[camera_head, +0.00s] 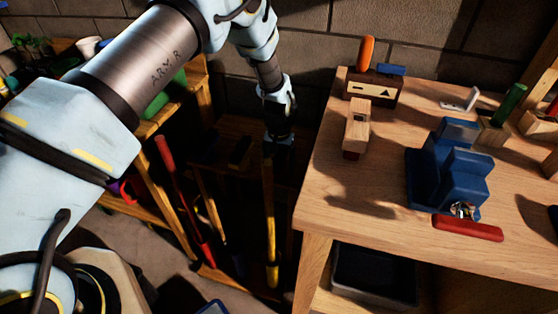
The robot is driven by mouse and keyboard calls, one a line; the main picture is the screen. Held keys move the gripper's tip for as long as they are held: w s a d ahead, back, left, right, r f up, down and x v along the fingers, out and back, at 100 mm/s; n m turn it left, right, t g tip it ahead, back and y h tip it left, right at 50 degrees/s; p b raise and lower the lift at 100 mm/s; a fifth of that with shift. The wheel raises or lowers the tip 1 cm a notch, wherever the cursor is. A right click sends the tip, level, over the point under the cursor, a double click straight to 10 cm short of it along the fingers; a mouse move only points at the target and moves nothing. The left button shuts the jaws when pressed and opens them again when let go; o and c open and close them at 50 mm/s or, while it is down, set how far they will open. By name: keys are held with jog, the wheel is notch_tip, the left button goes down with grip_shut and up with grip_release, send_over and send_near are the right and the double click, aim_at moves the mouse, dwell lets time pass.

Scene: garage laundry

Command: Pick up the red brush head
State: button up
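I cannot tell for sure which red thing is the brush head. My gripper (279,146) points down in that gap, left of the right table and well away from the red piece. Its fingers are dark and shadowed, just above the top of a yellow pole; whether they touch it is unclear.
The blue block (460,172) stands on the right table (340,205). A wooden block (356,126), a dark box (372,88) and a green cylinder (509,104) are also there. The yellow pole (269,225) stands in the gap. A dark bin (372,275) is below the tabletop.

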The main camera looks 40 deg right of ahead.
jog(key=c, duration=1.3)
jog(key=shift+c, duration=0.2)
